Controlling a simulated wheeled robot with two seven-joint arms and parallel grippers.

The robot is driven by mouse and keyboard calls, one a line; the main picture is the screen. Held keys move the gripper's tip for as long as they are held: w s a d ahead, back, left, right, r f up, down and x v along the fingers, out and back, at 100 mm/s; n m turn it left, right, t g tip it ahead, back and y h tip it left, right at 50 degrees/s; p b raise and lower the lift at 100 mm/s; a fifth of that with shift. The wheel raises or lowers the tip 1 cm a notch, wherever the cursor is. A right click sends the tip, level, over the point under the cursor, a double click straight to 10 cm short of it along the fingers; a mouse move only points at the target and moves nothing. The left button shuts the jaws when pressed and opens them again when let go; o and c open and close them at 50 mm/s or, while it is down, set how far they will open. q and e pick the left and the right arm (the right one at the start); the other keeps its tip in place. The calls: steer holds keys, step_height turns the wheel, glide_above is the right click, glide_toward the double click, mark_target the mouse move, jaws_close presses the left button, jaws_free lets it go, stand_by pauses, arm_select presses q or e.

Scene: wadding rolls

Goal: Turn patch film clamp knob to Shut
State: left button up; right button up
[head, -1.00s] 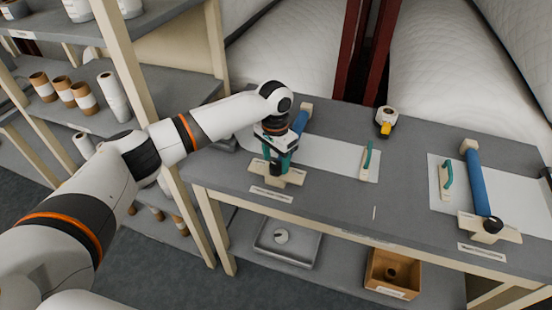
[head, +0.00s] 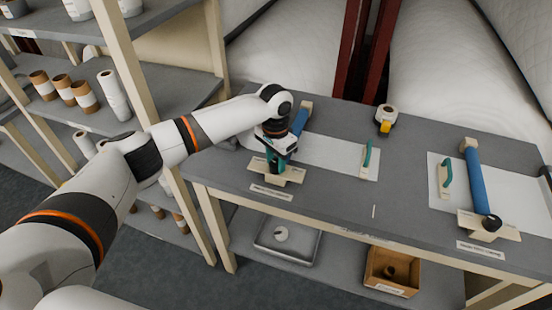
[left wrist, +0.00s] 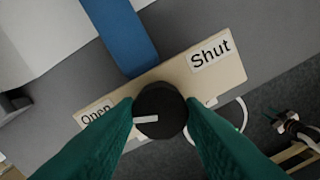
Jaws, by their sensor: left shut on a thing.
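The clamp knob (left wrist: 160,108) is round and black with a white pointer stripe. It sits on a beige plate (left wrist: 225,82) with an "Open" label (left wrist: 97,110) at left and a "Shut" label (left wrist: 210,54) at upper right. The stripe points left, toward the Open side. My left gripper (left wrist: 160,115) has its green fingers shut on the knob, one on each side. In the head view my left gripper (head: 277,160) is over the plate (head: 290,177) at the near edge of the table, hiding most of the knob. A blue bar (left wrist: 125,35) runs back from the plate. My right gripper is not in view.
A second station with a blue bar (head: 478,180), black knob (head: 492,224) and teal handle (head: 446,180) is at the right. Another teal handle (head: 367,158) and a tape roll (head: 386,117) are on the grey table (head: 330,205). Shelves (head: 160,85) stand left.

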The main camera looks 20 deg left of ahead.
arm_select(q)
steer(key=shift+r+m+p, duration=0.15)
steer(key=shift+m+p, duration=0.7)
steer(key=shift+m, duration=0.35)
steer(key=m+p, duration=0.1)
steer(key=m, duration=0.1)
steer(key=shift+m, duration=0.3)
steer(key=m+p, duration=0.1)
steer(key=m, duration=0.2)
steer(key=shift+m, duration=0.3)
steer(key=m, duration=0.3)
steer(key=shift+m+p, duration=0.3)
steer(key=shift+m, duration=0.1)
steer(key=m, duration=0.3)
steer(key=shift+m, duration=0.3)
steer(key=m, duration=0.3)
steer(key=shift+m, duration=0.3)
steer(key=m, duration=0.4)
steer(key=shift+m, duration=2)
